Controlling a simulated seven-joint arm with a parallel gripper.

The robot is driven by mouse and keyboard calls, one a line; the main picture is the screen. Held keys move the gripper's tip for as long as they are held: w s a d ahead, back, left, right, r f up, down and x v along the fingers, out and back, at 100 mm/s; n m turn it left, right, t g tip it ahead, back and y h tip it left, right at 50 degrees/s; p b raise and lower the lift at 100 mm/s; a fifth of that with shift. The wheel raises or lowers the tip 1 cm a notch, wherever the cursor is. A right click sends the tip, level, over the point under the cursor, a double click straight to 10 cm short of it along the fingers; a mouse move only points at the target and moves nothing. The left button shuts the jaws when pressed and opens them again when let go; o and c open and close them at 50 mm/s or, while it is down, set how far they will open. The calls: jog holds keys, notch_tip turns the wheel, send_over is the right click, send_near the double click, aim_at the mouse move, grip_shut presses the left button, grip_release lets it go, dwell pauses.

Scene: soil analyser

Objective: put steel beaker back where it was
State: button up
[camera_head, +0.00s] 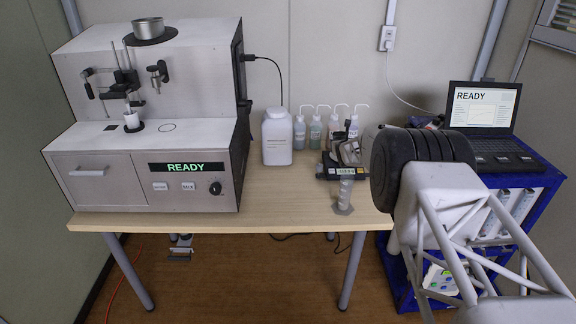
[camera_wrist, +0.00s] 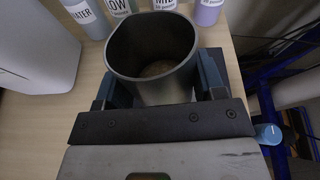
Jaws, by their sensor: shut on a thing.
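The steel beaker (camera_wrist: 152,50) is an open grey metal cup with a brownish patch at its bottom inside. It fills the middle of the wrist view. My gripper (camera_wrist: 155,88) is shut on it, with one dark finger on each side. In the head view my gripper (camera_head: 346,150) is over the right part of the table, around the small scale with a lit display (camera_head: 347,171). There the beaker is small and hard to separate from the fingers. I cannot tell whether its base touches anything.
Labelled bottles (camera_head: 316,130) stand behind my gripper, with a white jug (camera_head: 277,138) to their left. A clear cylinder (camera_head: 344,192) stands at the table's front. The analyser (camera_head: 150,120) fills the left and bears a metal pan (camera_head: 148,27). A laptop (camera_head: 482,108) sits on a blue cart (camera_head: 550,180).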

jog(key=shift+s+a+r, duration=0.25)
jog(key=shift+a+r, duration=0.05)
jog(key=shift+a, duration=0.1)
jog(key=s+a+r+n+y, duration=0.2)
jog(key=s+a+n+y, duration=0.3)
jog(key=s+a, duration=0.75)
jog(key=s+a+f+y, duration=0.1)
jog(key=s+a+f, duration=0.1)
jog(key=s, duration=0.5)
jog(key=s+a+f+n+g+y, duration=0.1)
jog(key=s+f+y, duration=0.1)
jog(key=s, duration=0.5)
jog(key=s+a+f+y, duration=0.2)
jog(key=s+f, duration=0.1)
jog(key=s, duration=0.5)
jog(key=shift+a+f+n+g, duration=0.3)
jog(key=shift+a, duration=0.05)
jog(key=shift+w+a+f, duration=0.25)
jog(key=shift+w+a, duration=0.2)
jog(key=shift+w, duration=2.2)
jog(key=shift+w+a+f, duration=0.2)
jog(key=shift+w+a, duration=0.2)
jog(key=shift+w, duration=2.2)
jog(key=shift+w+a+f, duration=0.25)
jog(key=shift+w+a, duration=0.2)
jog(key=shift+w, duration=2.2)
jog(key=shift+f, duration=0.1)
jog(key=shift+f, duration=1.65)
